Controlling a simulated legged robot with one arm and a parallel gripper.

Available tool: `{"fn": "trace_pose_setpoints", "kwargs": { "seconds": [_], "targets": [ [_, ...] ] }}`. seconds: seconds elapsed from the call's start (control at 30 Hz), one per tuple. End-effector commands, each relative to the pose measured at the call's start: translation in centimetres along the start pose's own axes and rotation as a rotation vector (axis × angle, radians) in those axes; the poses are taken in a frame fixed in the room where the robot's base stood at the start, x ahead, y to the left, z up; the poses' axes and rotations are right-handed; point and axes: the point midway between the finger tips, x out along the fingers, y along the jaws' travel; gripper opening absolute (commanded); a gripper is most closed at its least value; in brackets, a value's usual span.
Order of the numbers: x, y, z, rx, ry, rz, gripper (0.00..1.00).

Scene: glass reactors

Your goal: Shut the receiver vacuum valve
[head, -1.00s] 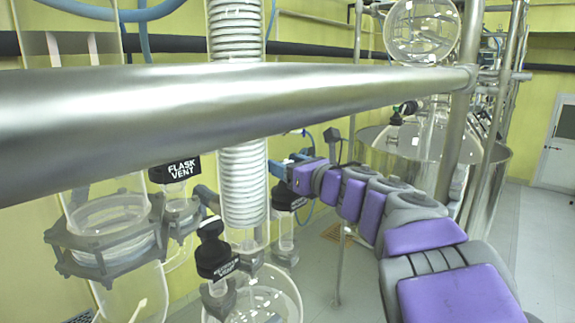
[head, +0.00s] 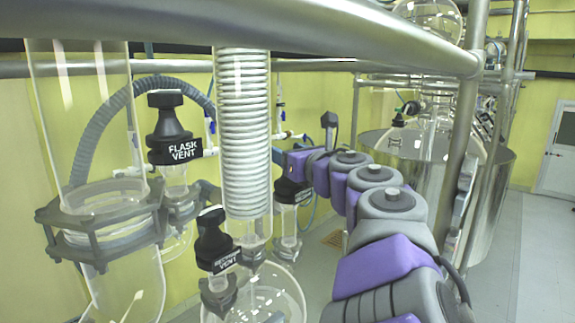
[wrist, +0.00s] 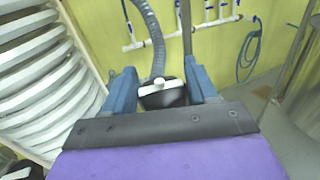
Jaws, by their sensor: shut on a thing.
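My gripper (wrist: 160,86) has its two blue fingers on either side of a black valve knob (wrist: 164,97) with a white bar on top, and is shut on it. In the head view my gripper (head: 281,157) is partly hidden behind the white coil column. Just below it is a black valve body (head: 290,191) on a clear glass tube. Its label is not readable, so its name cannot be confirmed. A valve labelled FLASK VENT (head: 173,140) stands to the left. Another, whose label appears to read RECEIVER VENT (head: 214,245), stands nearer.
A steel rail (head: 300,28) crosses the top of the head view. The white coil column (head: 244,130) stands close beside my gripper. A glass vessel (head: 275,295) is below. Grey floor (head: 535,240) is open at right.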

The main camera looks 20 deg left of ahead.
Motion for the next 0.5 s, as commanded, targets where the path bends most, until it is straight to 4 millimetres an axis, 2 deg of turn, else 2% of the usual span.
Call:
{"fn": "trace_pose_setpoints", "kwargs": {
  "seconds": [0.07,0.3,0.5],
  "targets": [
    [0.14,0.09,-0.87,-0.005,0.012,-0.048,0.27],
    [0.35,0.13,-0.74,-0.003,0.016,-0.214,0.27],
    [0.37,-0.04,-1.1,-0.001,0.016,-0.259,0.27]
  ]
}}
